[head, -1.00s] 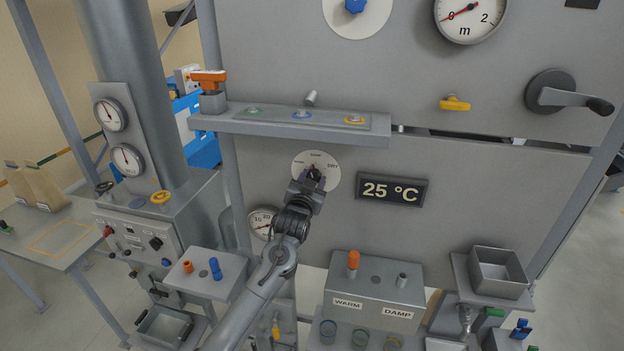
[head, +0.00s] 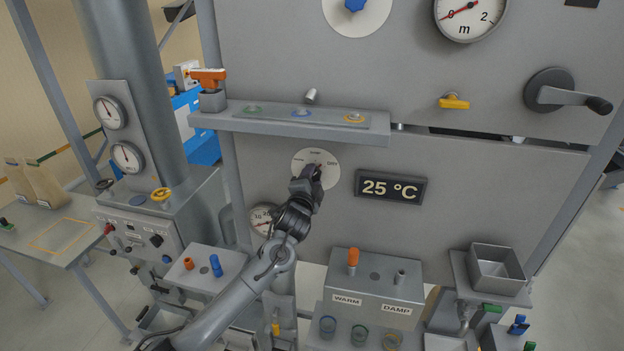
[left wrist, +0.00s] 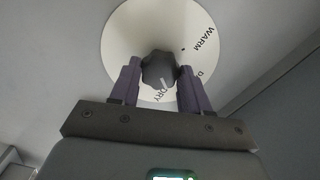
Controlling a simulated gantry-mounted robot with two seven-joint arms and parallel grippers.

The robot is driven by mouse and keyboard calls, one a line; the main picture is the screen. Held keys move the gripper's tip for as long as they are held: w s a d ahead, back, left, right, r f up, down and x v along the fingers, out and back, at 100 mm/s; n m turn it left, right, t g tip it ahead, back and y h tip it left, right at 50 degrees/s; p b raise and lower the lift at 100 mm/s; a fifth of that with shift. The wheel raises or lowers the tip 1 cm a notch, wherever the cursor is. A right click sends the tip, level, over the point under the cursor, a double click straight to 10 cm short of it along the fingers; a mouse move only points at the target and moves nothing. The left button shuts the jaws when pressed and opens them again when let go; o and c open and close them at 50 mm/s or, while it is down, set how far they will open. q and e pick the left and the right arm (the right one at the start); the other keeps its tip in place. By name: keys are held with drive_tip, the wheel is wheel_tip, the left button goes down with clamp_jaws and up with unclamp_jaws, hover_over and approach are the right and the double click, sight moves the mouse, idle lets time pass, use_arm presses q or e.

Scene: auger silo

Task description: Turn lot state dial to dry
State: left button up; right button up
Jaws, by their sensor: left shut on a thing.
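The lot state dial is a round white plate (head: 318,158) with a dark knob, on the lower grey panel. Its labels run around the upper rim, with DRY at the right in the head view. My left gripper (head: 312,174) is at the dial, its fingers shut on either side of the knob. In the left wrist view the dark lobed knob (left wrist: 158,69) sits between the purple fingers of the gripper (left wrist: 158,80). A white mark on the knob points down toward the DRY label. WARM shows at the upper right; another label is partly hidden by a finger. My right gripper is out of view.
A shelf (head: 290,124) juts out above the dial. A 25 °C display (head: 391,188) is to its right and a gauge (head: 264,219) to its lower left. A box marked WARM and DAMP (head: 375,287) stands below. The panel around the dial is mostly flat.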

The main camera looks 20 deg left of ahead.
use_arm(q)
drive_tip(key=m, duration=0.4)
drive_tip(key=shift+m, duration=0.3)
idle(0.3)
drive_tip(key=o, duration=1.1)
drive_tip(key=shift+c, duration=0.2)
drive_tip(key=shift+s+b, duration=0.15)
drive_tip(key=shift+b, duration=0.15)
